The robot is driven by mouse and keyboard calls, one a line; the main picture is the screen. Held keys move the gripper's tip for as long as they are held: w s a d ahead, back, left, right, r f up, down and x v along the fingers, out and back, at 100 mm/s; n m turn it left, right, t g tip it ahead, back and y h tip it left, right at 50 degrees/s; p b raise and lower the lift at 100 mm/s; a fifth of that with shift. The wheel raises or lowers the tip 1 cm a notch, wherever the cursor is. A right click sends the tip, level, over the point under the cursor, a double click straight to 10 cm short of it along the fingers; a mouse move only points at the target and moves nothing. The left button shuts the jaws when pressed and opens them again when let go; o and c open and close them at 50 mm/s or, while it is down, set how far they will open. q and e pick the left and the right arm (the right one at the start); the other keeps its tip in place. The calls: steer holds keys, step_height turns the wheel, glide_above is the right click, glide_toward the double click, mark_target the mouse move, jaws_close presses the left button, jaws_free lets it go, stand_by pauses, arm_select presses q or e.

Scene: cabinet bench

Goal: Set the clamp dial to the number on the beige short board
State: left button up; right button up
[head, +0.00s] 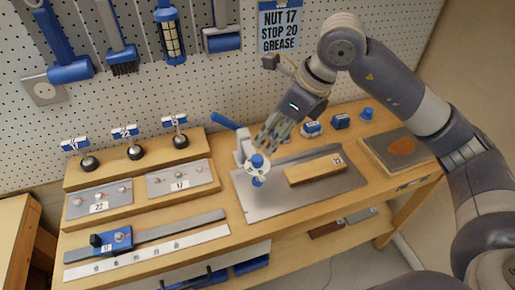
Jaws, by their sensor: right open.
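The beige short board (314,170) lies on a grey metal plate (268,207) on the bench. A small tag (338,161) sits at its right end; its number is too small to read. The clamp (243,147) stands left of the board, with a blue handle pointing up left. Its white dial (250,168) with a blue knob faces me; its marks are too small to read. My right gripper (270,140) is open and empty, just above and right of the clamp's dial. I cannot tell whether it touches the clamp. My left gripper is out of view.
A stepped wooden stand (140,208) with plates marked 22 and 17 is at left. A ruler with a blue stop (111,242) lies in front. Blue-topped items (341,121) stand behind the board. A pegboard sign (280,27) reads NUT 17, STOP 20, GREASE.

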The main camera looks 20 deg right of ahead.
mark_target(258, 158)
steer(key=shift+h, duration=0.3)
steer(key=x, duration=0.3)
steer(key=p+x, duration=0.1)
steer(key=x, duration=0.3)
steer(key=d+p+x, duration=0.1)
steer(key=x, duration=0.2)
steer(key=shift+w+a+f, duration=0.1)
steer(key=shift+w+f, duration=0.1)
steer(key=shift+f, duration=0.05)
steer(key=c, duration=1.1)
